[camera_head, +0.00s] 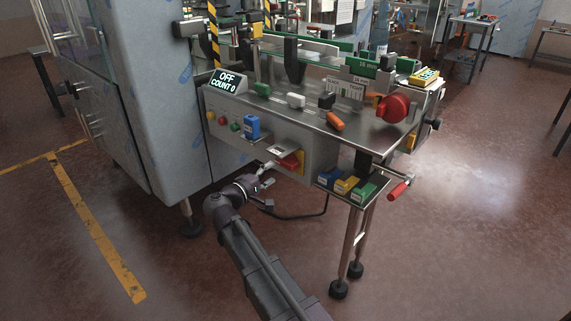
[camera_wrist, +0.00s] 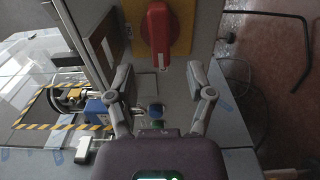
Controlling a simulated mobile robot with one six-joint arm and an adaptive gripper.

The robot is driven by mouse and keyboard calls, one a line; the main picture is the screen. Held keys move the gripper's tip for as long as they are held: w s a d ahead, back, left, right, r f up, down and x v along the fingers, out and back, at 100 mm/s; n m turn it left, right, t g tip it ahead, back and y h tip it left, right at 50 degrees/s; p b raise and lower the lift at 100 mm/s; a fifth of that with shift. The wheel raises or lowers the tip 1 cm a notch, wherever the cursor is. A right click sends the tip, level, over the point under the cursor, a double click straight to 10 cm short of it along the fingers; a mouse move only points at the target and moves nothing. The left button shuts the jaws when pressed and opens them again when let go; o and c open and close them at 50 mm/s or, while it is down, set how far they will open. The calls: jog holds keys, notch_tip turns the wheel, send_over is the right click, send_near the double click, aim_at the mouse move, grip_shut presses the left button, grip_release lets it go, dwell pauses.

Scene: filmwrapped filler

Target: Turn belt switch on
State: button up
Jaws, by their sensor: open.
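A red rotary switch handle (camera_head: 290,162) on a yellow plate sits on the front panel of the machine, and it also shows in the wrist view (camera_wrist: 156,38). In the wrist view its long side runs up and down the picture. My gripper (camera_head: 267,167) is just left of it in the head view. In the wrist view my gripper (camera_wrist: 161,74) has its fingers spread apart and empty, with the red handle just beyond the fingertips, not between them. No label naming the belt switch is readable.
Small round buttons (camera_head: 222,121) and a blue block (camera_head: 252,127) sit left on the panel. A large red knob (camera_head: 393,108) is at the tabletop's right end. Blue, yellow and green boxes (camera_head: 346,185) sit low at right. A dark cable (camera_head: 300,217) hangs below the panel.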

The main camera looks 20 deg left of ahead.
aim_at(283, 165)
jog(key=x, duration=0.7)
jog(key=shift+w+d, duration=0.1)
jog(key=shift+w, duration=0.15)
grip_shut()
